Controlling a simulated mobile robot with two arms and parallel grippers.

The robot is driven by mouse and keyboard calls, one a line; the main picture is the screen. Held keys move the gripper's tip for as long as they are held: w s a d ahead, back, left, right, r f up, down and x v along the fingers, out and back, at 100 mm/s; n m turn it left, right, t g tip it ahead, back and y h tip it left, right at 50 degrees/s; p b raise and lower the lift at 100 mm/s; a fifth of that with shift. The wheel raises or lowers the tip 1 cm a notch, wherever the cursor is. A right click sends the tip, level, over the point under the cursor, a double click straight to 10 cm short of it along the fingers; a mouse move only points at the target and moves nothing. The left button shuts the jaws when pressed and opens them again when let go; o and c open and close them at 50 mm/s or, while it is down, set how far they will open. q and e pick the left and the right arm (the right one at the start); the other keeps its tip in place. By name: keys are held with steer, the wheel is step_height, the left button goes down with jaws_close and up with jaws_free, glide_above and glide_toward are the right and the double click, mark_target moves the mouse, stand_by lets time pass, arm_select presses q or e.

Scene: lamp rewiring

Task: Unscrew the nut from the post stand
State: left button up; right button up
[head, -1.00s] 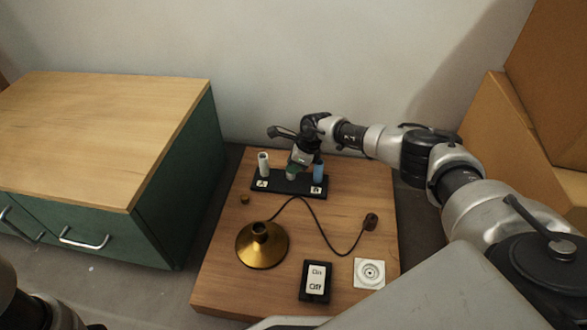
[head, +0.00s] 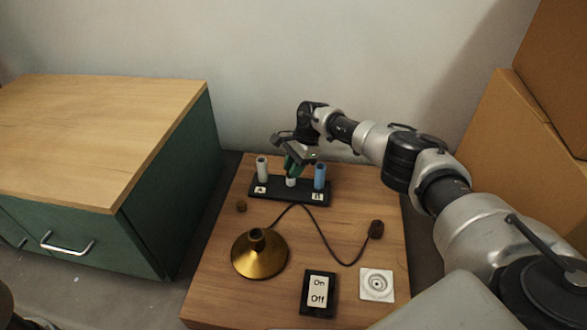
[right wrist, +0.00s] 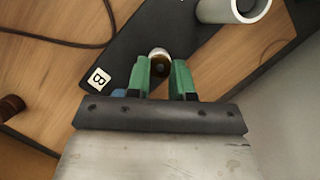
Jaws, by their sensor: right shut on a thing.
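The post stand is a black bar (head: 277,194) at the back of the wooden board, with a white post (head: 262,169) by label A, a blue post (head: 320,176) by label B, and a short white post (head: 291,182) between them. My right gripper (head: 291,170) is above this middle post, its green fingers pointing down. In the right wrist view the fingers (right wrist: 161,78) are shut on a small brass-coloured nut (right wrist: 160,66) at the top of the middle post. In the head view the fingers hide the nut. My left gripper is out of view.
A brass lamp base (head: 259,258) with a dark cord stands in front of the stand. A green cabinet (head: 166,185) stands left.

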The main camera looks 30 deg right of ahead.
steer(key=shift+d, duration=0.15)
steer(key=o, duration=1)
steer(key=shift+c, duration=0.2)
